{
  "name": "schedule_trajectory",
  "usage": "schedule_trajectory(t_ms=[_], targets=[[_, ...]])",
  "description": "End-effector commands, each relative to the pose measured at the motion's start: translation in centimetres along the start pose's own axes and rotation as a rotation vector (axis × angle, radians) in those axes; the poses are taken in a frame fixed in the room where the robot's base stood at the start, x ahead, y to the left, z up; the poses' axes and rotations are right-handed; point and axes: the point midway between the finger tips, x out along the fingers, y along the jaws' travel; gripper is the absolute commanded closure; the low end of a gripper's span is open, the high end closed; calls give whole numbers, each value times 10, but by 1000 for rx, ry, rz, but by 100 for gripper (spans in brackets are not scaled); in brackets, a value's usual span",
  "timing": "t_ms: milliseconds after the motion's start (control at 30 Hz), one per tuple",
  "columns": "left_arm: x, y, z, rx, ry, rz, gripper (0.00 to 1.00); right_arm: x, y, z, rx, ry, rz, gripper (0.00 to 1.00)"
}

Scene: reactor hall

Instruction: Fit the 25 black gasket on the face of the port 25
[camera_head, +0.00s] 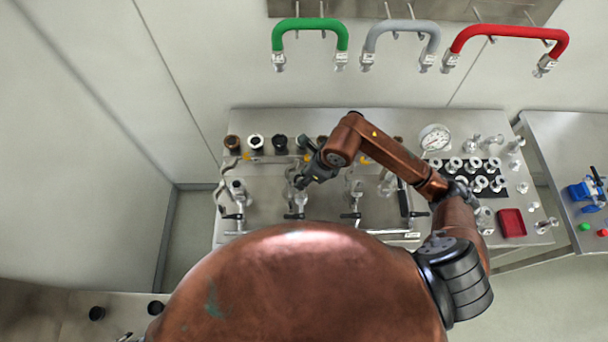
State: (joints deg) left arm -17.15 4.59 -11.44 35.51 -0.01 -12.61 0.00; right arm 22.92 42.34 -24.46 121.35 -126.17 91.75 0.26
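My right arm reaches in from the right across the steel bench. Its dark gripper (308,177) is at the second port fitting from the left (297,197), over or beside its top. The fingers are small and dark, so I cannot tell whether they are open or hold anything. Other upright port fittings stand to the left (237,190) and to the right (355,195). No number is readable, so I cannot tell which is port 25. I cannot make out the 25 black gasket. My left gripper is not in view.
Short round pieces, including a black one (280,144), line the bench's back edge. Green, grey and red hoses (510,32) hang above.

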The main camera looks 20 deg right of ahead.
Motion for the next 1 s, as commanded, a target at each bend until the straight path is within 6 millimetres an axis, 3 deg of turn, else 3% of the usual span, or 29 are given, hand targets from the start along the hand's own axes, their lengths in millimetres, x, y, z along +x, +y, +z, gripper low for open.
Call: schedule_trajectory(t_ms=[467,1000], targets=[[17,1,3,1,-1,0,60,30,0,-13,1,1,1,81],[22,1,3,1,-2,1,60,31,0,-13,-1,2,1,81]])
